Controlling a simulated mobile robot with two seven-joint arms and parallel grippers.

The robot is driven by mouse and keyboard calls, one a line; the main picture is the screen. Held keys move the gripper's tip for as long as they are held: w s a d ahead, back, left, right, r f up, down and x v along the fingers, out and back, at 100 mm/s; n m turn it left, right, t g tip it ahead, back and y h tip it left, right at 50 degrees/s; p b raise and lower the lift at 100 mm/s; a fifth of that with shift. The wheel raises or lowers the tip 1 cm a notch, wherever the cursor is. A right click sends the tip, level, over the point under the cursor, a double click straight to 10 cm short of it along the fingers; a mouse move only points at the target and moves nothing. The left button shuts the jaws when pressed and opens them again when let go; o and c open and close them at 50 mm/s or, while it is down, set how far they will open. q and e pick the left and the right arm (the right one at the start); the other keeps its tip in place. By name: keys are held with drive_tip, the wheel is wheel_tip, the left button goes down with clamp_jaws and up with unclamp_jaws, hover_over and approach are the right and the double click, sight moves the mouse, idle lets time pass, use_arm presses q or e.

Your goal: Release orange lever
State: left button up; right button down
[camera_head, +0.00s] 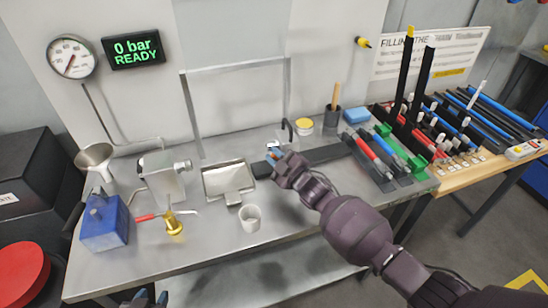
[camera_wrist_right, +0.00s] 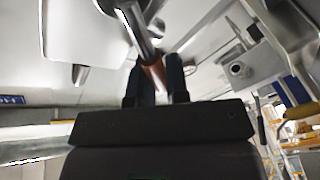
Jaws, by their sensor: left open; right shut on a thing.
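The orange lever shows in the right wrist view (camera_wrist_right: 155,76) as an orange-brown grip on a metal rod, between the two dark fingers of my right gripper (camera_wrist_right: 157,84). In the head view my right gripper (camera_head: 273,152) is above the dark block at the middle of the bench. It is shut on the lever, and little of the lever shows there. My left gripper (camera_head: 151,298) shows only as two dark fingertips at the bottom edge, apart and empty, in front of the bench.
The metal bench (camera_head: 130,258) carries a metal tray (camera_head: 214,185), a white cup (camera_head: 250,218), a blue can (camera_head: 103,222), a brass fitting with a red handle (camera_head: 173,225) and a funnel (camera_head: 95,157). The display (camera_head: 137,48) reads 0 bar READY. Colored tools fill the right side.

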drive_tip(key=c, duration=1.1)
unclamp_jaws()
